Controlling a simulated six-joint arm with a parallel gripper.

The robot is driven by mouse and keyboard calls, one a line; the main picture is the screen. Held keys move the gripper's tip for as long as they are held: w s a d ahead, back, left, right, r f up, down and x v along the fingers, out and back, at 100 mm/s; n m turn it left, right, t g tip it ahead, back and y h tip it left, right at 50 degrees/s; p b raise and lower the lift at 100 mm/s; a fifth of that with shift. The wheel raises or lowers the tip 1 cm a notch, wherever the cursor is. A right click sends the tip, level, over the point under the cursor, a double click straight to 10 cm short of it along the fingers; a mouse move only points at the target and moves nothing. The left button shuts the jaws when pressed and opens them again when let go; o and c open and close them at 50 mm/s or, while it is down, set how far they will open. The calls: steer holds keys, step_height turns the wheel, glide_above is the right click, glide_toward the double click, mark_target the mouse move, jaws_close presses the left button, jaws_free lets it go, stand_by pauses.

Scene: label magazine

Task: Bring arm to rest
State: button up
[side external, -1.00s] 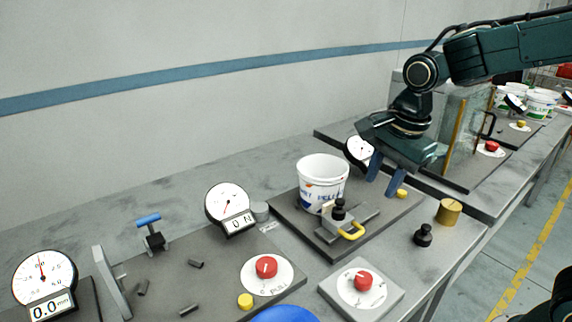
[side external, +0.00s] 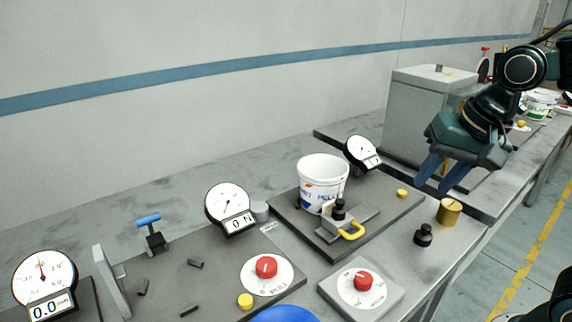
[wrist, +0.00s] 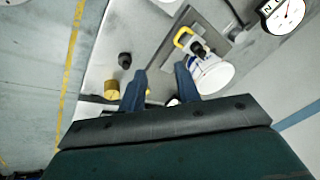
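My gripper (side external: 442,175) is raised at the right of the side view, above the far end of the near bench and clear of everything on it. Its two blue fingers are apart with nothing between them. The fingers also show in the wrist view (wrist: 160,85), spread apart and empty, with the bench below. The white bucket (side external: 322,184) stands upright on a dark plate (side external: 290,212), to the left of my gripper. It also shows in the wrist view (wrist: 212,76).
A yellow toggle clamp (side external: 351,231) sits before the bucket. A brass cylinder (side external: 449,211) and a black knob weight (side external: 424,235) stand below my gripper. Dials and red knobs (side external: 266,267) are on the left. A grey cabinet (side external: 420,115) stands behind. The aisle floor is at right.

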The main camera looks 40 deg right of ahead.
steer(key=s+d+n+t, duration=0.1)
steer(key=s+n, duration=0.6)
steer(key=n, duration=0.1)
steer(key=shift+s+f+n+t, duration=0.15)
steer(key=shift+s+n+t, duration=0.1)
steer(key=shift+n+t, duration=0.05)
steer(key=shift+w+d, duration=0.1)
stand_by(1.3)
steer(key=n+g, duration=0.3)
steer(key=n, duration=1.5)
glide_above(360, 232)
steer(key=s, duration=0.3)
steer(key=s+x, duration=0.1)
steer(key=x, duration=0.2)
steer(key=shift+w+f, duration=0.1)
steer(key=shift+f, duration=0.1)
steer(key=shift+s+x, duration=0.1)
steer(key=shift+x, duration=3.35)
steer(key=shift+s+x, duration=0.15)
steer(key=shift+x, duration=3.25)
